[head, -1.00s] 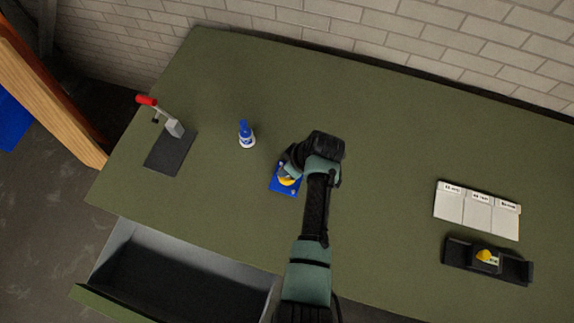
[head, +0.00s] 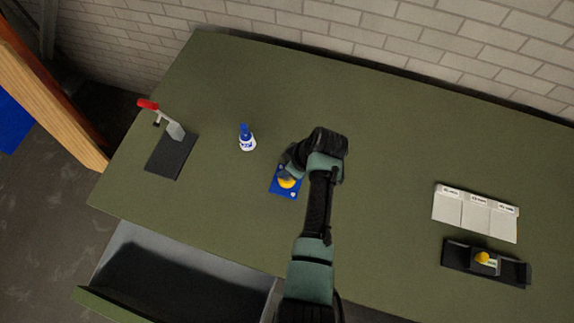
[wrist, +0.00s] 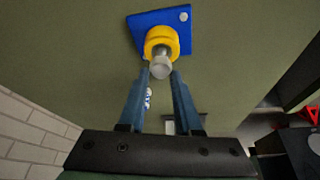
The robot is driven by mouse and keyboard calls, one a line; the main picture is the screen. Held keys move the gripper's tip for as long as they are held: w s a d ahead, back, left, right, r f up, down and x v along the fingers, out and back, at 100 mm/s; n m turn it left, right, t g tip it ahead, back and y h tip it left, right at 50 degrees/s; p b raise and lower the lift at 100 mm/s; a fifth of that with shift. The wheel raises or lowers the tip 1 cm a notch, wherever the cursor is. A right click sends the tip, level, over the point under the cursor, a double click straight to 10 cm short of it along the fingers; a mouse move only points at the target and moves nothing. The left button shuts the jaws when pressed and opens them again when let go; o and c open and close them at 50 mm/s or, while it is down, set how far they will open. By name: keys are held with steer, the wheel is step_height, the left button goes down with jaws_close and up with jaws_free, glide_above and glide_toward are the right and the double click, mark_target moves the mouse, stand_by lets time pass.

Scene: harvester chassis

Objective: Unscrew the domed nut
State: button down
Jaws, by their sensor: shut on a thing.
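A blue plate (head: 277,190) lies on the green bench, below and in front of my gripper. It carries a yellow round part (head: 289,183). In the wrist view the blue plate (wrist: 178,22) has the yellow ring (wrist: 158,36) near its lower edge, with a silvery domed nut (wrist: 161,71) on a short metal stem projecting from the ring. My gripper (wrist: 162,73) is shut on the domed nut, with one blue finger on each side. In the head view my gripper (head: 287,173) is partly hidden by my own wrist, and the nut cannot be made out.
A blue-and-white bottle (head: 247,140) stands left of the plate. A red-handled toggle clamp (head: 175,131) sits on a dark base further left. At right are a white labelled tray (head: 475,214) and a black holder (head: 457,259) with a yellow-topped piece. An open drawer (head: 170,285) juts out at front left.

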steer(key=shift+r, duration=0.35)
step_height(320, 180, up, 4)
steer(key=p, duration=0.4)
steer(key=shift+f, duration=0.15)
